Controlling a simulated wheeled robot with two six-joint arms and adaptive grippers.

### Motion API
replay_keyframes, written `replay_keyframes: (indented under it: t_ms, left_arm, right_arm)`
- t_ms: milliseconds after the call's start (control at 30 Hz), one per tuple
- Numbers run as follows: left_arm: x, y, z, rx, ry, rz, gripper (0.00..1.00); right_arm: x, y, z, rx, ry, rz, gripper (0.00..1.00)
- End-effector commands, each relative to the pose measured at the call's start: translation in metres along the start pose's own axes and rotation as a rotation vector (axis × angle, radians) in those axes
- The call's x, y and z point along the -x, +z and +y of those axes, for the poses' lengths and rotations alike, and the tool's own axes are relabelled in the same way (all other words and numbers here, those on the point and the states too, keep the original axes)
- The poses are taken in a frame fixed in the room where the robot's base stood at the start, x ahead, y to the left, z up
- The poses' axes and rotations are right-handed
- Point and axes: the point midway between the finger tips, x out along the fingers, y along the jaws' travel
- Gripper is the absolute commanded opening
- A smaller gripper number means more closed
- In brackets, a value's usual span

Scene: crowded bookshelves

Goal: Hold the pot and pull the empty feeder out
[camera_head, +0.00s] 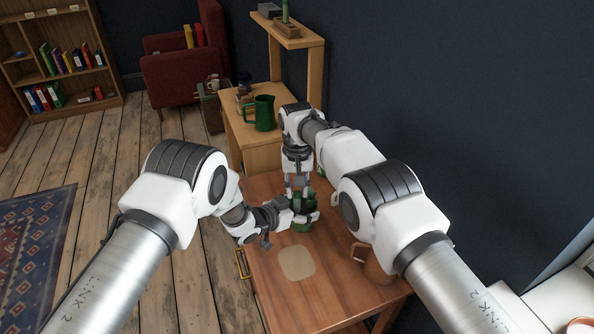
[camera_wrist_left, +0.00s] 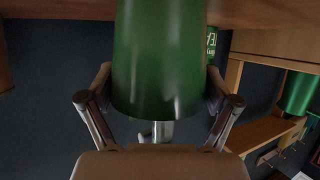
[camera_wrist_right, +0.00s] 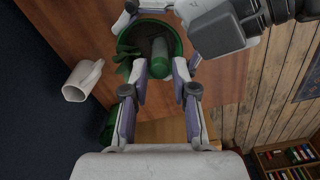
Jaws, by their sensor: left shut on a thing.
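The green pot (camera_head: 303,228) stands on the wooden table, partly hidden by my grippers. Its side fills the middle of the left wrist view (camera_wrist_left: 160,60). My left gripper (camera_head: 304,217) is shut on the pot's sides. The right wrist view looks down on the pot's round rim, with dark soil and green leaves (camera_wrist_right: 128,62) inside. A green cylindrical feeder (camera_wrist_right: 160,60) stands in the soil. My right gripper (camera_wrist_right: 161,78) comes from above with its fingers apart, one on each side of the feeder. I cannot see clear finger contact with the feeder.
A beige square mat (camera_head: 297,262) lies bare on the table in front of the pot. A white jug (camera_wrist_right: 83,80) is near the green pot. A green watering can (camera_head: 262,113) stands on the farther table.

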Motion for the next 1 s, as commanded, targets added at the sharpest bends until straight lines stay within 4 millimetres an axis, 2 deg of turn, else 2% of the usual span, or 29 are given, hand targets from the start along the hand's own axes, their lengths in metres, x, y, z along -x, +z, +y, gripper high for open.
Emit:
replay_keyframes:
  t_ms: [133, 400, 433, 500, 767, 1000]
  left_arm:
    - [0.000, 0.001, 0.000, 0.000, 0.000, -0.002, 0.30]
    - [0.000, 0.001, 0.000, 0.000, 0.000, -0.002, 0.30]
    - [0.000, 0.001, 0.000, 0.000, 0.000, -0.002, 0.30]
    - [0.000, 0.001, 0.000, 0.000, 0.000, -0.002, 0.30]
    - [0.000, 0.001, 0.000, 0.000, 0.000, -0.002, 0.30]
    - [0.000, 0.001, 0.000, 0.000, 0.000, -0.002, 0.30]
  right_arm:
    - [-0.016, 0.000, 0.000, 0.000, -0.001, 0.001, 0.27]
    - [-0.019, 0.000, 0.000, -0.001, 0.001, 0.001, 0.27]
    - [-0.019, 0.000, 0.000, -0.001, 0.001, 0.001, 0.24]
    - [-0.019, 0.000, 0.000, -0.001, 0.001, 0.001, 0.00]
    - [-0.017, 0.000, 0.001, -0.001, 0.001, 0.002, 0.00]
    - [-0.004, 0.000, 0.000, -0.001, 0.001, 0.001, 0.00]
